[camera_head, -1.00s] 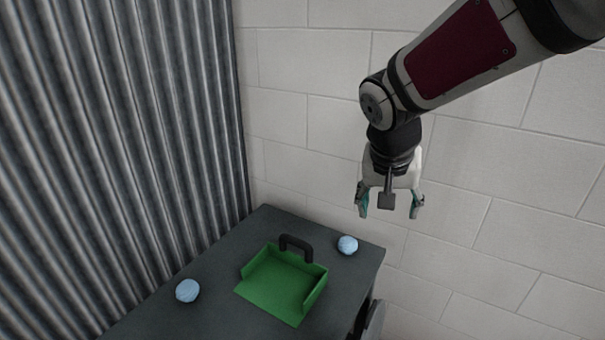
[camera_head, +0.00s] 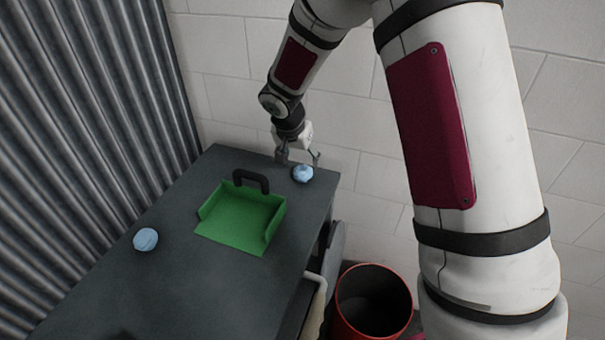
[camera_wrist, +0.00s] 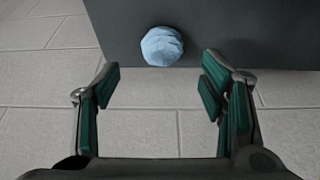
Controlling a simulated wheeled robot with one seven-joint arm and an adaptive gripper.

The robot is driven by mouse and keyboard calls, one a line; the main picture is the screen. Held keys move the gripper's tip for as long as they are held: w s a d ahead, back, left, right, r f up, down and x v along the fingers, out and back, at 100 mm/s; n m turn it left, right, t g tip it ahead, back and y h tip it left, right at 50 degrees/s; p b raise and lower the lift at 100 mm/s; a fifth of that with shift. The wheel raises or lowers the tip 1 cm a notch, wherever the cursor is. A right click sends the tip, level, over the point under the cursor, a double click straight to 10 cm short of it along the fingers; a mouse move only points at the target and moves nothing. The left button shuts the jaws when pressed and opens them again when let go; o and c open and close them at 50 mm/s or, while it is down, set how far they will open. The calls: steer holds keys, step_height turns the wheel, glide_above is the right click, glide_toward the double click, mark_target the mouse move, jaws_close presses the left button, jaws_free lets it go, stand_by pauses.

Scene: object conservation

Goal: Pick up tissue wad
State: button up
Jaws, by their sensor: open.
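A light blue crumpled tissue wad (camera_head: 302,173) lies on the dark table near its far right edge. A second light blue wad (camera_head: 145,239) lies at the left of the table. My gripper (camera_head: 299,158) is open and empty, just behind the far wad at the table's back edge. In the wrist view the far wad (camera_wrist: 162,46) sits ahead of the open fingers (camera_wrist: 160,88), roughly centred between them and apart from them.
A green dustpan (camera_head: 240,219) with a black handle (camera_head: 251,180) lies between the two wads on the dark table (camera_head: 180,290). A red bin (camera_head: 374,304) stands on the floor right of the table. A white block wall (camera_head: 220,95) is behind, corrugated metal (camera_head: 90,130) at left.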

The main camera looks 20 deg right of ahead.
mark_target(303, 168)
steer(key=x, duration=0.8)
steer(key=shift+w, duration=0.3)
steer(key=c, duration=0.8)
